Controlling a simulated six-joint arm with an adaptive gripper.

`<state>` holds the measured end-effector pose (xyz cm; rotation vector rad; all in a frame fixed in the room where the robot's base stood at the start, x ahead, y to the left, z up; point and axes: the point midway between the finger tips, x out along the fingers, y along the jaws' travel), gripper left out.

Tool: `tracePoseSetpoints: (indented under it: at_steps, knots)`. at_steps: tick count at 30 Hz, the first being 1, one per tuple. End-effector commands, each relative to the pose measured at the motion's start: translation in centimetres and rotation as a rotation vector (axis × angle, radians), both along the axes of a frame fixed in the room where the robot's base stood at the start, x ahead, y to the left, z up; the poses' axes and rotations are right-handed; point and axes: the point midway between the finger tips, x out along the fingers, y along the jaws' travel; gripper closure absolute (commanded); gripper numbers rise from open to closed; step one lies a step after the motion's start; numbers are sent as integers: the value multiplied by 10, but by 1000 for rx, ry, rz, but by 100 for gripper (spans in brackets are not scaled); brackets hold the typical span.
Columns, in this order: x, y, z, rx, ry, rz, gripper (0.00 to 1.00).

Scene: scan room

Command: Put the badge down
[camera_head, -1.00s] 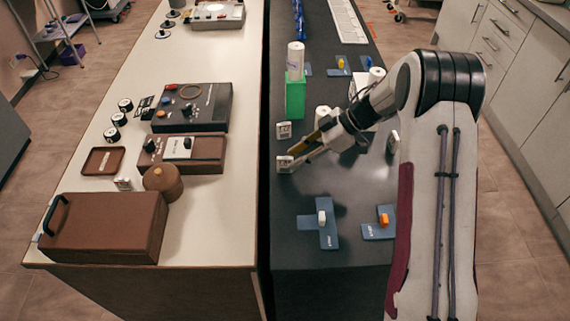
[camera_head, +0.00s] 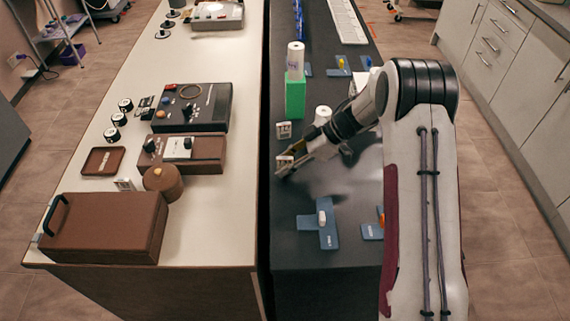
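A small white badge (camera_head: 284,160) with dark marks shows on the dark counter (camera_head: 345,190), near its left edge. My gripper (camera_head: 286,166) reaches in from the right, low over the counter, with its fingers at the badge. The finger ends overlap the badge's lower part in this view. The fingers are small here, so I cannot tell whether they are closed on the badge or only beside it. I also cannot see whether the badge's lower edge touches the counter.
A similar white tag (camera_head: 283,130) stands just behind. Behind it is a green block (camera_head: 295,98) bearing a white cylinder (camera_head: 295,60). A white cylinder (camera_head: 323,114) stands near my arm. A gap separates the pale counter (camera_head: 222,200).

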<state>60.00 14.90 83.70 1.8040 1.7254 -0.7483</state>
Motion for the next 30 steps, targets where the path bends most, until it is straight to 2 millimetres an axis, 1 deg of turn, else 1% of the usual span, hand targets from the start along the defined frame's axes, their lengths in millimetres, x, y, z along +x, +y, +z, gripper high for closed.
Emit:
tracePoseSetpoints:
  at_steps: [14,15,17,18,30]
  knots:
    - [0,0,0,0,0,0,71]
    - [0,0,0,0,0,0,81]
    - [0,0,0,0,0,0,97]
    - [0,0,0,0,0,0,100]
    - [0,0,1,1,-1,1,100]
